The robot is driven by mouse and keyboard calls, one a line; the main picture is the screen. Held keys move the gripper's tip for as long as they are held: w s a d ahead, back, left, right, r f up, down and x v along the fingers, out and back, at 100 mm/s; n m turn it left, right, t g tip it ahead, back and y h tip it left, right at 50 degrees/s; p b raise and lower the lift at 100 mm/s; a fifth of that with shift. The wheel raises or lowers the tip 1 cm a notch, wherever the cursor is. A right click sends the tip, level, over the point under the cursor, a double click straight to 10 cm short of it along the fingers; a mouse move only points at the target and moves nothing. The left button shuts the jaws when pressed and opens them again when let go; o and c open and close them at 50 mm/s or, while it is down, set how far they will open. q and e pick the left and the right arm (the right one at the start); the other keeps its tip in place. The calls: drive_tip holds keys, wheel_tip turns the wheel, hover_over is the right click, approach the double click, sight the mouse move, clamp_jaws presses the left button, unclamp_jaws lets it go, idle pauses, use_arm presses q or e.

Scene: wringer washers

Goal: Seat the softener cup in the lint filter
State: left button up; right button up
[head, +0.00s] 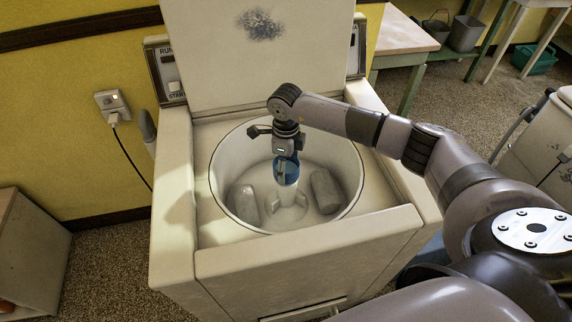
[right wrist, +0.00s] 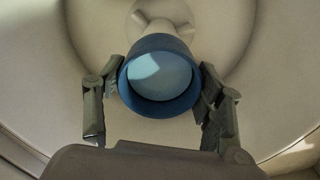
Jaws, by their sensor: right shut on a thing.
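The blue softener cup (head: 286,172) is held by my right gripper (head: 286,160) inside the washer tub, above the central agitator post (head: 285,209). In the right wrist view the cup (right wrist: 159,78) sits between the two fingers of the right gripper (right wrist: 160,92), its open rim towards the camera. The agitator (right wrist: 160,18) shows beyond the cup. I cannot tell whether the cup touches the post. A separate lint filter cannot be made out; the cup may hide it. My left gripper is not in view.
The round white tub (head: 223,195) has two grey bundles, one left (head: 244,204) and one right (head: 325,191) of the agitator. The washer's lid (head: 265,60) stands open behind. A wall outlet (head: 113,101) with a cord is left; a wooden table (head: 400,35) is behind right.

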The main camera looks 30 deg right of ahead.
drive_tip(key=shift+f, duration=0.15)
drive_tip(key=shift+f+b, duration=0.3)
drive_tip(key=shift+b, duration=0.15)
drive_tip(key=shift+f+b, duration=0.4)
drive_tip(key=shift+b, duration=0.15)
idle(1.0)
drive_tip(key=shift+s+f, duration=0.15)
drive_tip(key=shift+f, duration=0.05)
idle(0.9)
drive_tip(key=o, duration=1.2)
drive_tip(key=shift+r, duration=0.1)
drive_tip(key=o, duration=0.3)
drive_tip(key=shift+o, duration=0.2)
